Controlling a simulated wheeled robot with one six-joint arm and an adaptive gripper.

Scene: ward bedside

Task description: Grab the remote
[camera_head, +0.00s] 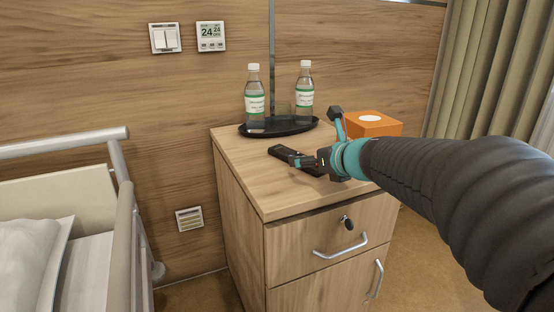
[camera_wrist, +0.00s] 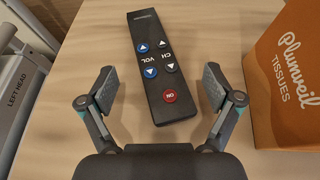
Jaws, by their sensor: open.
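The black remote (camera_wrist: 158,72) lies flat on the wooden bedside cabinet, with blue buttons and one red button showing. In the head view the remote (camera_head: 286,154) is partly hidden by my gripper. My gripper (camera_wrist: 158,85) is open and empty in the wrist view. Its two fingers stand to either side of the remote's near end, with a gap on each side. In the head view my gripper (camera_head: 318,136) is over the cabinet top, close to the remote.
The cabinet top (camera_head: 240,160) holds a dark oval tray (camera_head: 262,133) with two water bottles (camera_head: 254,98) (camera_head: 305,92) behind the remote. An orange tissue box (camera_wrist: 290,80) stands to the right of my gripper. A bed rail (camera_wrist: 22,90) is at the left.

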